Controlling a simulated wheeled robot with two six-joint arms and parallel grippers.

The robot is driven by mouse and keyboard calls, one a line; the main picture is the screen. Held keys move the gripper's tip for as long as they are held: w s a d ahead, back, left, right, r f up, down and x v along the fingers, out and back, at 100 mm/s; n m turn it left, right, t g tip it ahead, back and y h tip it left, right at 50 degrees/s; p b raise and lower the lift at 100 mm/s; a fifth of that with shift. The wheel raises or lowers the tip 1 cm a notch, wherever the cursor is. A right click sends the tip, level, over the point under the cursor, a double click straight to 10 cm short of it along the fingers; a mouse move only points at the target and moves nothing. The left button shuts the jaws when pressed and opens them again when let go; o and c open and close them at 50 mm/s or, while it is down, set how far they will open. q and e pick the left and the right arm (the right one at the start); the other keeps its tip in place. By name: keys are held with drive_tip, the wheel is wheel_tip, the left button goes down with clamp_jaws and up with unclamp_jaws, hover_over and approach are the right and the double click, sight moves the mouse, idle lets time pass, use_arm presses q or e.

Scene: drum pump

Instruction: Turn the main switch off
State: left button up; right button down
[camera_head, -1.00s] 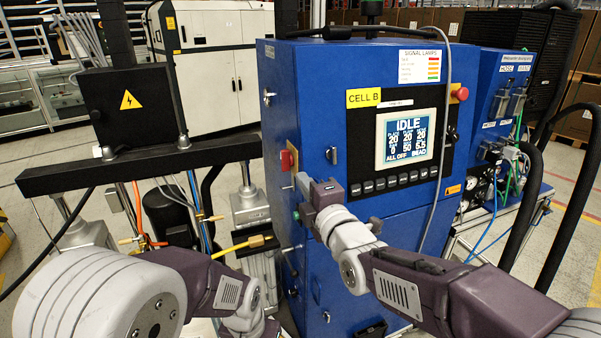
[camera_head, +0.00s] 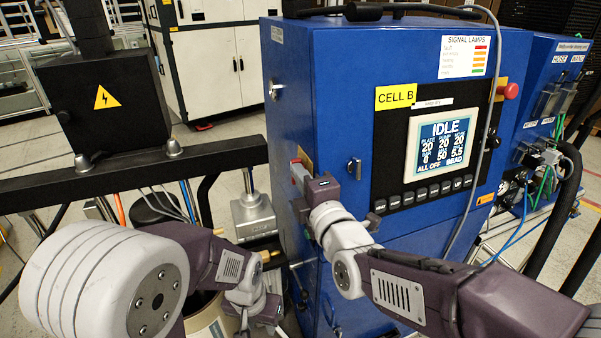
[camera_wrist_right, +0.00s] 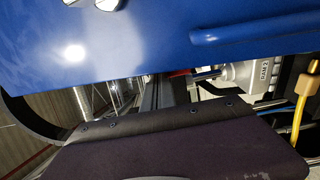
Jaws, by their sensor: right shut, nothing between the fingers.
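The blue control cabinet (camera_head: 330,90) stands in the middle of the head view, its display (camera_head: 441,144) reading IDLE. My right gripper (camera_head: 301,174) is shut and empty at the cabinet's left side, where the main switch is. It covers most of the red switch, and only the edge of its yellow plate (camera_head: 305,157) shows clearly. I cannot tell whether the gripper touches the switch or how its handle stands. The right wrist view shows the blue cabinet wall (camera_wrist_right: 130,45) close by, with no clear switch. My left gripper (camera_head: 262,312) is low at the cabinet's left; its fingers are unclear.
A red mushroom button (camera_head: 508,91) sticks out at the panel's right, and a keyed lock (camera_head: 354,168) sits at its left. A dark beam (camera_head: 110,178) with a black electrical box (camera_head: 103,102) stands left of the cabinet. Cables hang below the beam.

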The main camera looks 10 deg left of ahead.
sight(294, 160)
drive_tip(key=shift+w+a+r+g+h+p, duration=0.5)
drive_tip(key=shift+g+p, duration=0.6)
drive_tip(key=shift+p, duration=4.1)
drive_tip(key=shift+w+a+r+g+h+p, duration=0.2)
drive_tip(key=shift+w+r+g+h+p, duration=0.55)
drive_tip(key=shift+p, duration=4.5)
drive_tip(key=shift+w+a+r+g+h+p, duration=0.25)
drive_tip(key=shift+g+h+p, duration=0.9)
drive_tip(key=shift+p, duration=4.05)
drive_tip(key=shift+w+a+f+g+y+p, duration=0.2)
drive_tip(key=shift+w+a+p, duration=0.1)
drive_tip(key=shift+w, duration=0.1)
drive_tip(key=shift+w+a+f+g+y+p, duration=0.1)
drive_tip(key=shift+w+a+f+p, duration=0.05)
drive_tip(key=shift+w+a+f, duration=0.15)
drive_tip(key=shift+w+a, duration=0.1)
drive_tip(key=shift+w, duration=0.15)
